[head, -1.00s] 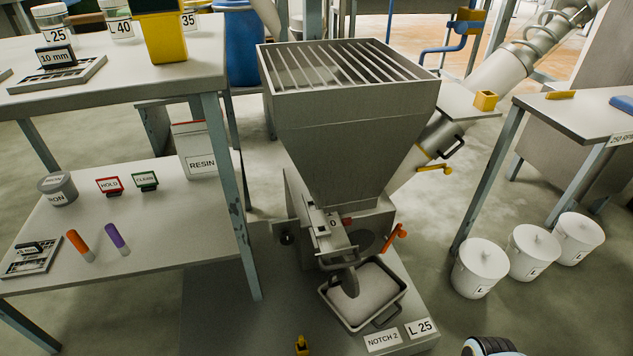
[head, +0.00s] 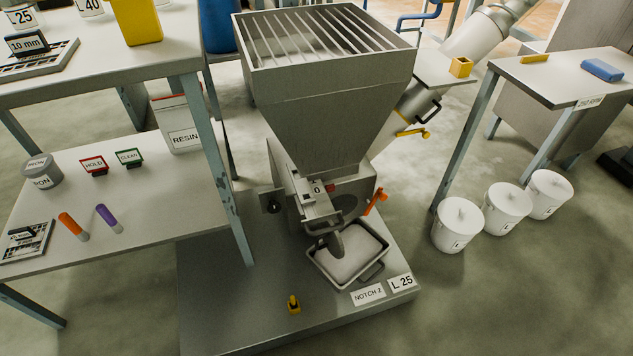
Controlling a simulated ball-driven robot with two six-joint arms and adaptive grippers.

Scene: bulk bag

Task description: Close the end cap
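A grey hopper machine (head: 325,110) with a slatted top stands in the middle of the head view. At its lower front is a small outlet housing (head: 318,205) with a dark round part (head: 345,203) beside it. A grey rounded flap (head: 334,243) hangs below this outlet over the tray; it may be the end cap, but I cannot tell for certain. An orange handle (head: 375,201) sticks out to the right of the outlet. Neither of my grippers is in view.
A tray of pale material (head: 377,274) sits under the outlet on the base plate (head: 220,310). A yellow knob (head: 293,303) stands in front. Tables flank both sides; white lidded buckets (head: 458,226) stand at right. The floor at the lower right is clear.

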